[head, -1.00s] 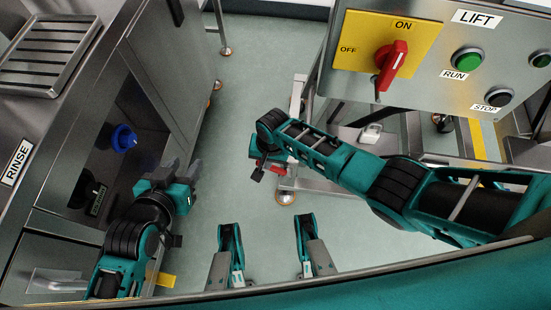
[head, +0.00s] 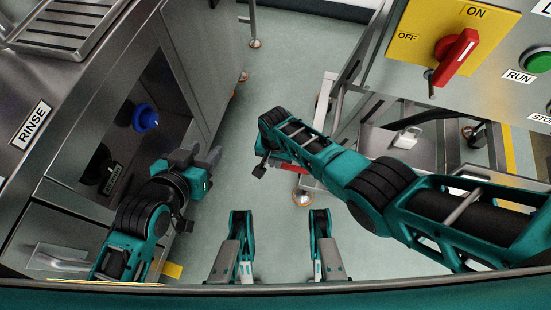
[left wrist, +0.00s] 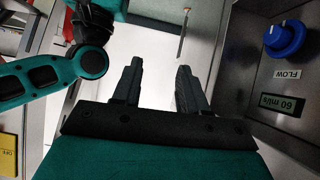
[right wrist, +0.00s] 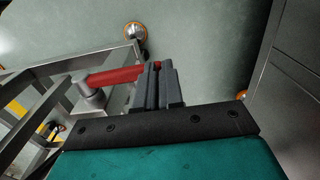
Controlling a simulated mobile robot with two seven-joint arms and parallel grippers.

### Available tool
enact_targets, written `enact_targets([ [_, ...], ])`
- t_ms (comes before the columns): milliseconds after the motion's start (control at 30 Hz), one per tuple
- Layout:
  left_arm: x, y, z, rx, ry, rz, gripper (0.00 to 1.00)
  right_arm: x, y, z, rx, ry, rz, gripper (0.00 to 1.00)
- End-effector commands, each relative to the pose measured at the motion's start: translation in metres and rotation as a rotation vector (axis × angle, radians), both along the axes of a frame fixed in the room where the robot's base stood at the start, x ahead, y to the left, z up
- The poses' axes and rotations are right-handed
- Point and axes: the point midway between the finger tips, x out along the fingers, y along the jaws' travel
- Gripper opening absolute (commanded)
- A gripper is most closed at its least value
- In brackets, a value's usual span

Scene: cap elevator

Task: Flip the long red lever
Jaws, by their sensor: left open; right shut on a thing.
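The long red lever (right wrist: 115,76) shows in the right wrist view as a red bar running from a grey pivot to my fingers. In the head view only a short red piece of the lever (head: 292,168) shows under my right forearm. My right gripper (right wrist: 158,68) is shut on the lever near its free end; its fingers are close together. My left gripper (left wrist: 158,66) is open and empty. In the head view the left gripper (head: 196,155) hangs beside the steel cabinet, away from the lever.
A panel at the upper right bears a red ON/OFF switch (head: 454,62) and a green RUN button (head: 537,61). A steel cabinet on the left has a blue knob (head: 145,118) and a RINSE label (head: 31,125). Grey floor (head: 290,80) lies open between them.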

Motion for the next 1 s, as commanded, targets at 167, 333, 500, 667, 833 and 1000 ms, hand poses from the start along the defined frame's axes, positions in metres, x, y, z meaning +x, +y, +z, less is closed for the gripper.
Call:
enact_targets([
  [167,0.001,-0.002,0.0,-0.004,-0.007,-0.003,0.43,-0.004,-0.006,-0.011,-0.025,0.006,-0.002,0.0],
  [333,0.001,-0.002,-0.001,-0.004,-0.006,-0.003,0.43,-0.005,-0.008,-0.013,-0.03,0.01,-0.003,0.0],
  [500,0.001,-0.002,-0.002,-0.004,-0.005,-0.003,0.43,-0.005,-0.009,-0.014,-0.032,0.01,-0.003,0.0],
  [667,0.001,-0.001,0.0,-0.002,-0.003,-0.002,0.43,-0.005,-0.009,-0.011,-0.032,0.01,-0.003,0.0],
  [833,0.001,0.002,0.011,0.003,-0.004,0.005,0.43,-0.005,-0.009,0.007,-0.032,0.01,-0.002,0.0],
  [1000,0.001,0.009,0.029,0.013,-0.014,0.018,0.43,-0.004,-0.005,0.036,-0.029,0.007,-0.001,0.0],
])
